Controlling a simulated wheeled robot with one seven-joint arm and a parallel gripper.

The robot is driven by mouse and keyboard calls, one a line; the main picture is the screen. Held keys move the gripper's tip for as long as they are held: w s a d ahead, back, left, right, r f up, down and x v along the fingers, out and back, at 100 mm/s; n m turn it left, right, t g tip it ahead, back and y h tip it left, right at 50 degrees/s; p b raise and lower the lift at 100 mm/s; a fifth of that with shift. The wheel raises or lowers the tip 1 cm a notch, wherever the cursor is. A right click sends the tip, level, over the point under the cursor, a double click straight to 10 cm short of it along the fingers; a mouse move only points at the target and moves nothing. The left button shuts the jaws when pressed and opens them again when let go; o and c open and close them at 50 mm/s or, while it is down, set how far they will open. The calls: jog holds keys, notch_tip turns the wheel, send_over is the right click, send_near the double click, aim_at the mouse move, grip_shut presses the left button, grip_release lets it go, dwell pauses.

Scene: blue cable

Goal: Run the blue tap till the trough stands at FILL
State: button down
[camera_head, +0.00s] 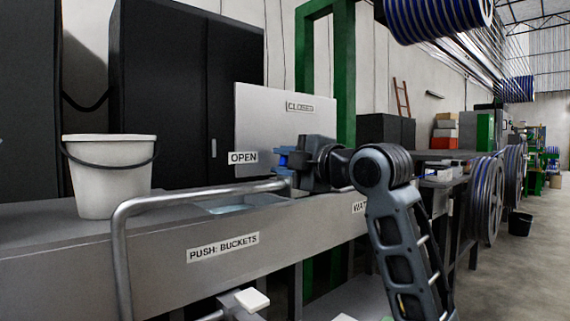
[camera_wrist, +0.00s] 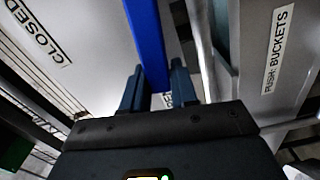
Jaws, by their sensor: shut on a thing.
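My gripper (camera_head: 290,165) is shut on the blue tap handle (camera_head: 283,160), in front of a pale panel (camera_head: 262,120). In the wrist view the blue handle (camera_wrist: 148,45) runs as a bar between the two fingers of my gripper (camera_wrist: 157,82). The panel bears an OPEN label (camera_head: 243,157) at lower left and a CLOSED label (camera_head: 300,106) higher up. The handle is at about the height of OPEN. The grey trough (camera_head: 170,240) shows some water (camera_head: 232,204) in its opening. No FILL mark is readable, and the spout and any stream cannot be made out.
A white bucket (camera_head: 108,178) stands on the left of the trough top. A bent metal rail (camera_head: 165,201) runs along the trough front, close below my gripper. A PUSH: BUCKETS label (camera_head: 224,247) is on the front. A green post (camera_head: 342,80) stands behind the panel.

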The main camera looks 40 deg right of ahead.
jog(key=shift+f, duration=0.1)
dwell(0.3)
jog(key=c, duration=1)
grip_release()
jog(key=shift+o, duration=0.2)
jog(key=s, duration=0.8)
jog(key=shift+d, duration=0.15)
jog(key=shift+w, duration=0.1)
